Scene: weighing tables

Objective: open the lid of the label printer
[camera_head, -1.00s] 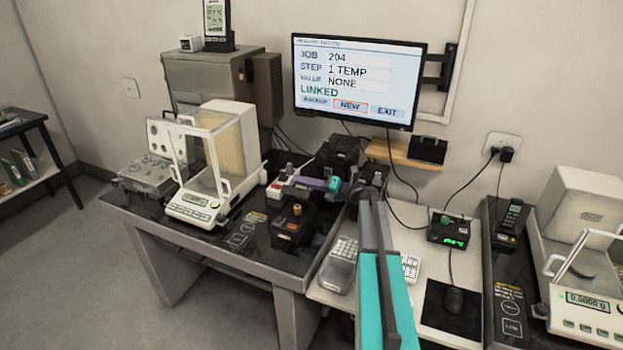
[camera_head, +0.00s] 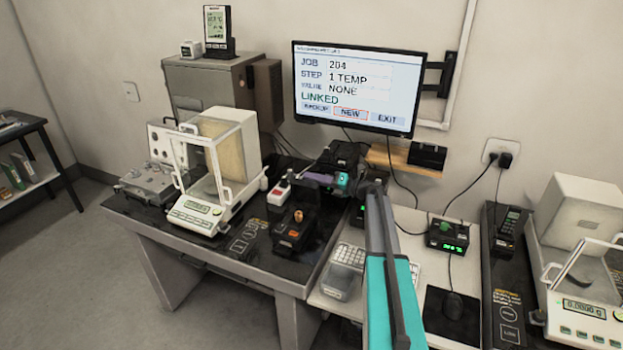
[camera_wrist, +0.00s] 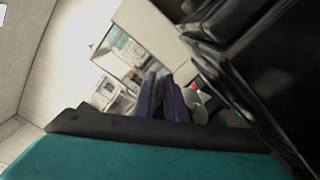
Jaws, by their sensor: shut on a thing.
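The label printer (camera_head: 290,238) is the black unit with an orange-brown part showing, near the front right of the left table. Its dark lid (camera_head: 306,198) appears to stand raised behind that orange part. My gripper (camera_head: 306,178) reaches in from the right, its purple fingers at the lid's upper edge. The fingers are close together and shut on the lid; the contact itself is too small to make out. In the wrist view the purple fingers of my gripper (camera_wrist: 160,92) point away from the camera and hide what lies between them.
A black box (camera_head: 342,155) stands close behind my gripper. A small box with a red button (camera_head: 279,193) sits left of the lid. The glass-sided balance (camera_head: 208,165) stands further left. The monitor (camera_head: 358,85) hangs on the wall behind.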

